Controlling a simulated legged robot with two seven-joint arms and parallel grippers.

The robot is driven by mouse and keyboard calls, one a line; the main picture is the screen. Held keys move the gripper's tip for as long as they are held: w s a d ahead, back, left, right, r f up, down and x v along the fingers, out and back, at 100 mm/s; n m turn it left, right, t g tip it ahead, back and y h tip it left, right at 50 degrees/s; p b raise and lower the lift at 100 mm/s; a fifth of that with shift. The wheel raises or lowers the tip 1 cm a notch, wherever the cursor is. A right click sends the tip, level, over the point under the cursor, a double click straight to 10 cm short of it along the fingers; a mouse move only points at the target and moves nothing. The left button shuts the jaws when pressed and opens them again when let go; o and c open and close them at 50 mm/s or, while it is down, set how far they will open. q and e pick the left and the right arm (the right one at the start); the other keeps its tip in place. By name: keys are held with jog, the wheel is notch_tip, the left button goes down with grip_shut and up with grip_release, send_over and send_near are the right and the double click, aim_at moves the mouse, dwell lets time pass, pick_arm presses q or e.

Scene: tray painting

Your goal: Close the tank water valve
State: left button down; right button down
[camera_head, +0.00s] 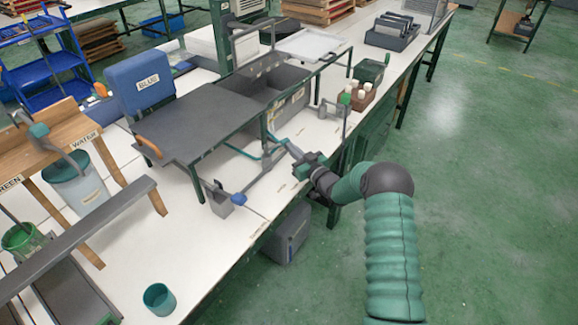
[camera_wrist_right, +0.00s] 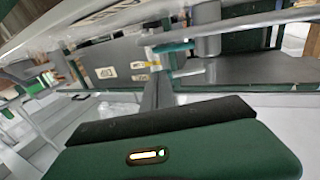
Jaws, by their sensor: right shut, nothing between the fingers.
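My right arm comes in from the lower right, and its gripper (camera_head: 291,151) is shut and empty at the front of the grey tank (camera_head: 243,85). The gripper is beside thin teal and grey piping (camera_head: 242,152) below the tank's edge; I cannot tell whether it touches it. Which part is the tank water valve is not clear. A teal piece (camera_wrist_right: 173,47) on a grey upright shows beyond the green gripper housing (camera_wrist_right: 180,145) in the right wrist view. A blue knob (camera_head: 238,198) sits at the front end of a grey pipe. My left gripper is not in view.
A dark flat plate (camera_head: 205,125) on green legs stands left of the tank, with a blue container (camera_head: 140,80) marked BLUE behind it. A brown box of white-topped bottles (camera_head: 358,95) is to the right. A teal cup (camera_head: 159,299) stands on the white bench.

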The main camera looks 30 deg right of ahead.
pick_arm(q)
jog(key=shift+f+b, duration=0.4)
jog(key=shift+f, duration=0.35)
pick_arm(e)
jog(key=shift+w+d+f, duration=0.1)
jog(key=shift+w+f, duration=0.05)
jog(key=shift+w, duration=0.45)
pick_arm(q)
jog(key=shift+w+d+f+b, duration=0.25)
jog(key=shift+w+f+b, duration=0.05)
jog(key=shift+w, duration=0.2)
pick_arm(e)
jog(key=shift+w+d, duration=0.3)
jog(key=shift+w, duration=0.55)
jog(key=shift+r, duration=0.3)
jog(key=shift+a, duration=0.1)
